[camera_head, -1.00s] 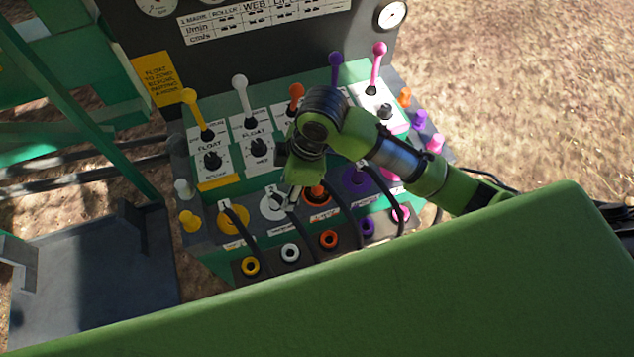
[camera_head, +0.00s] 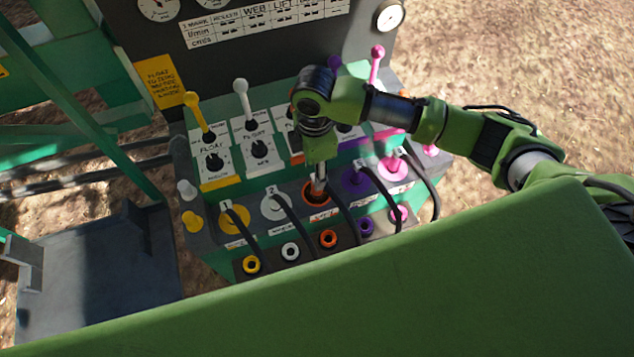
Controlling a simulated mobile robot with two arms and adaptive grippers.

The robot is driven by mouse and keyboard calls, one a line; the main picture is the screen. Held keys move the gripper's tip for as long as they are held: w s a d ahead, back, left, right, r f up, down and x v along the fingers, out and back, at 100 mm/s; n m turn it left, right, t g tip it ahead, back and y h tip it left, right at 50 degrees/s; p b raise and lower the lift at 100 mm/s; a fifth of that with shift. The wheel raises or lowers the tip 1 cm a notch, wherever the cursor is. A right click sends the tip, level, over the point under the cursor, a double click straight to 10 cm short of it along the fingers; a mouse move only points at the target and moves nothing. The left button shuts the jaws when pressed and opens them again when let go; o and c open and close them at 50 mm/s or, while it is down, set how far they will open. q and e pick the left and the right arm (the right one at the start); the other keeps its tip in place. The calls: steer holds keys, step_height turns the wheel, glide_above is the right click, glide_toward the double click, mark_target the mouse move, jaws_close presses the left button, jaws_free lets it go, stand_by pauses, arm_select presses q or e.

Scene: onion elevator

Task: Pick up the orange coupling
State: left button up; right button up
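The orange coupling (camera_head: 311,198) is in the middle of the row of couplings on the green and black console, in the head view. Only part of its orange ring shows; its centre is hidden by my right gripper. My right gripper (camera_head: 318,188) points down from above with its tip at the coupling. I cannot tell whether it touches the coupling or how far its fingers are apart. My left gripper is not in view.
Yellow (camera_head: 235,219), white (camera_head: 270,209), purple (camera_head: 354,183) and pink (camera_head: 392,170) couplings with black hoses flank the orange one. Coloured sockets, including an orange one (camera_head: 328,239), lie in front. Levers such as the white one (camera_head: 241,93) stand behind. A green panel (camera_head: 420,285) fills the foreground.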

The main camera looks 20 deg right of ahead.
steer(key=f, duration=0.1)
steer(key=f+p, duration=0.1)
steer(key=f, duration=0.1)
steer(key=f+p, duration=0.1)
steer(key=f, duration=0.1)
steer(key=shift+s+d+f, duration=0.1)
steer(key=shift+s+f, duration=0.15)
steer(key=shift+s, duration=0.15)
steer(key=shift+f, duration=0.25)
steer(key=shift+w, duration=0.1)
jaws_close()
